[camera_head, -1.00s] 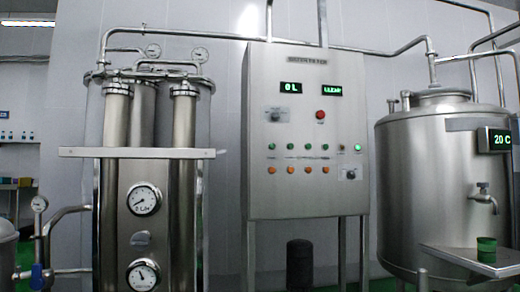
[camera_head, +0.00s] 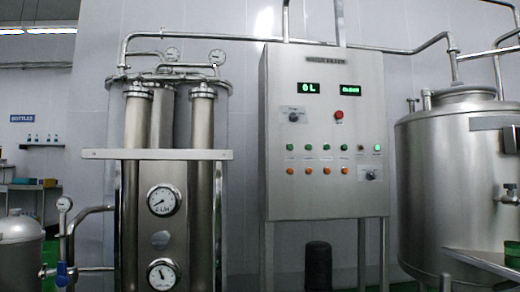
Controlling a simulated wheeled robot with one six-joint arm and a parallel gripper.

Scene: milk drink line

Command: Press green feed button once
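The grey control panel (camera_head: 325,205) stands in the middle of the view on metal legs. A row of several small green buttons or lamps (camera_head: 308,147) runs across its lower half. The one at the right end (camera_head: 377,148) looks brighter, with a pale surround. Their labels are too small to read, so I cannot tell which is the feed button. Below them is a row of orange buttons (camera_head: 309,169). A red button (camera_head: 339,115) sits higher up. The left display (camera_head: 308,88) reads "0 L"; the right display (camera_head: 349,89) is too blurred to read surely. My gripper is not in view.
A steel filter unit (camera_head: 222,270) with round gauges stands left of the panel. A large steel tank (camera_head: 440,190) stands at the right, with a metal shelf (camera_head: 475,258) and green cup (camera_head: 512,254) in front. A dark cylinder (camera_head: 318,265) stands below the panel.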

